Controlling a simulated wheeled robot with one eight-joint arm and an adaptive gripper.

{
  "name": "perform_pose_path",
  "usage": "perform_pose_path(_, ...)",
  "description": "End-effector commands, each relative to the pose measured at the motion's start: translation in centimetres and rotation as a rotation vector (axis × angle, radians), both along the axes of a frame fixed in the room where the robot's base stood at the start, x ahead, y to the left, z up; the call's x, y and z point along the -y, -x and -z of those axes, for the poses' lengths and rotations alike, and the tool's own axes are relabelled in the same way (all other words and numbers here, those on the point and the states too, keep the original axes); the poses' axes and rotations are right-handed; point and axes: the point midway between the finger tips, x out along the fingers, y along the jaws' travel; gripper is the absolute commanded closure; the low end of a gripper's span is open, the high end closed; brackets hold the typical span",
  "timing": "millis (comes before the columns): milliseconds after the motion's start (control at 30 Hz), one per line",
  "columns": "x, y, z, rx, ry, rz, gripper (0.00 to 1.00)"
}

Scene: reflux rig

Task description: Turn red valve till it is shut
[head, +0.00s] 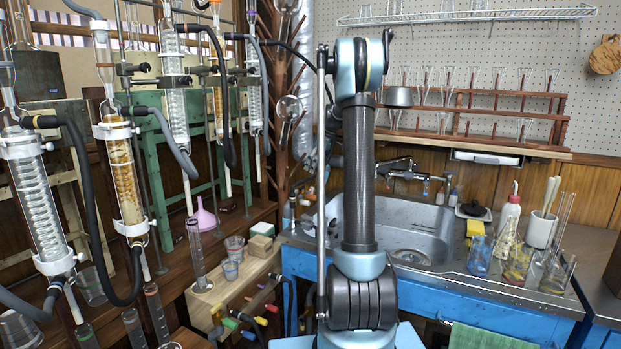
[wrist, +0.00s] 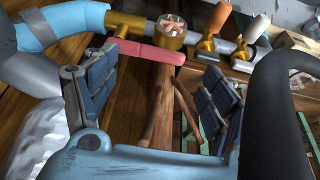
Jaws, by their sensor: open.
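The red valve shows in the wrist view as a long pinkish-red handle (wrist: 150,51) on a brass fitting, lying roughly parallel to the pipe behind it. My gripper (wrist: 160,75) is open, with its two dark padded fingers spread wide. The red handle lies beyond the fingertips, nearer the left finger, and nothing is between the pads. I see no contact with the handle, though the left fingertip overlaps its end in the picture. In the head view, small coloured valve handles (head: 261,321) sit low on the bench front; I cannot tell which is this one. My gripper is not visible there.
A brass body with a round face (wrist: 172,32) sits just above the red handle. A thick dark hose (wrist: 275,100) runs down the right. Glass columns (head: 125,175) stand at left; a sink (head: 405,235) is at right.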

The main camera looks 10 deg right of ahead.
Motion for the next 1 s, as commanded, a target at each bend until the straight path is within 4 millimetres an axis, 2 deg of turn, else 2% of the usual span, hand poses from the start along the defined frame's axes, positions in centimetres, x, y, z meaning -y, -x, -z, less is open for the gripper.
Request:
perform_pose_path(100, -0.7, -0.5, 1.8, 0.000, 0.000, -0.001, 0.23)
perform_pose_path(300, -1.3, -1.0, 3.9, 0.000, 0.000, -0.001, 0.23)
perform_pose_path(733, -1.6, -1.1, 4.7, 0.000, 0.000, 0.000, 0.23)
perform_pose_path(767, -1.6, -1.1, 4.7, 0.000, 0.000, 0.000, 0.28)
perform_pose_path(1000, -1.5, -1.2, 4.7, 0.000, 0.000, 0.000, 0.82)
